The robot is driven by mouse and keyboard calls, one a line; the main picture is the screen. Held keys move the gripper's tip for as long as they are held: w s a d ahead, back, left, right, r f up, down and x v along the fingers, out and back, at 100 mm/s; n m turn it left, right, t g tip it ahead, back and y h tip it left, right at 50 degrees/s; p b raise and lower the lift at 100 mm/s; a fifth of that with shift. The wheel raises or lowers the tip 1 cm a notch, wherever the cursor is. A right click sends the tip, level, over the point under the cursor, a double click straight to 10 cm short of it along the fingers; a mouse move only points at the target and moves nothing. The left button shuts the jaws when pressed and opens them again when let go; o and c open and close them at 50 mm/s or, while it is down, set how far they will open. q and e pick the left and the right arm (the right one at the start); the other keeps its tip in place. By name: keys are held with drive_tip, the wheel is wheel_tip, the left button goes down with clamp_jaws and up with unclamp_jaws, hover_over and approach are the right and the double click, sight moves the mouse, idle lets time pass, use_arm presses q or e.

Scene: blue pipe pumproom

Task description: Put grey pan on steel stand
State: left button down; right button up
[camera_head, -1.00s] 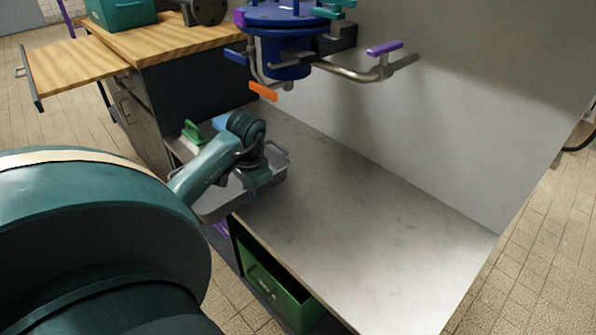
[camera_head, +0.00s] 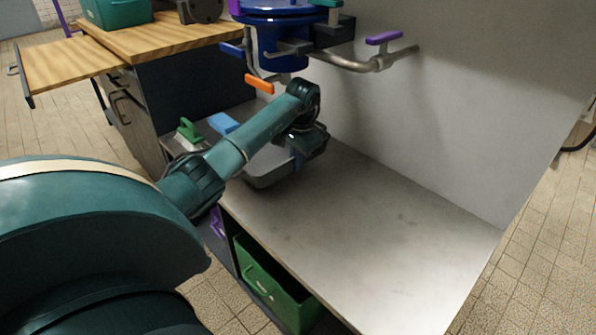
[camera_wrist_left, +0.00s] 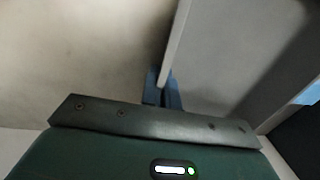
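The grey pan (camera_head: 262,176) is a shallow rectangular tray at the back left of the grey worktop in the head view. My left gripper (camera_head: 298,160) reaches down to its right-hand side. In the left wrist view the blue fingers of my left gripper (camera_wrist_left: 163,88) are closed on the thin wall of the grey pan (camera_wrist_left: 228,50), one on each side. My arm hides part of the pan, and I cannot tell whether its base touches the worktop. I cannot make out a separate steel stand. My right gripper is not in view.
The grey worktop (camera_head: 400,235) is bare on the right, with a wall behind it. A blue pipe fitting (camera_head: 285,45) with an orange handle (camera_head: 259,84) hangs above the pan. A green-handled item (camera_head: 190,130) and a blue item (camera_head: 223,123) lie left. A green crate (camera_head: 265,285) sits below.

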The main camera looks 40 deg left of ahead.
sight(297, 179)
use_arm(q)
drive_tip(key=f, duration=0.1)
drive_tip(key=f+b, duration=0.1)
drive_tip(key=f, duration=0.1)
drive_tip(key=shift+w, duration=0.4)
drive_tip(key=shift+f, duration=0.15)
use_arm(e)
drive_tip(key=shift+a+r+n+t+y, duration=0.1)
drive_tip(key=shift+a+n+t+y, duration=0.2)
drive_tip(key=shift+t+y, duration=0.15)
use_arm(q)
drive_tip(key=shift+f, duration=0.1)
drive_tip(key=c, duration=1.7)
unclamp_jaws()
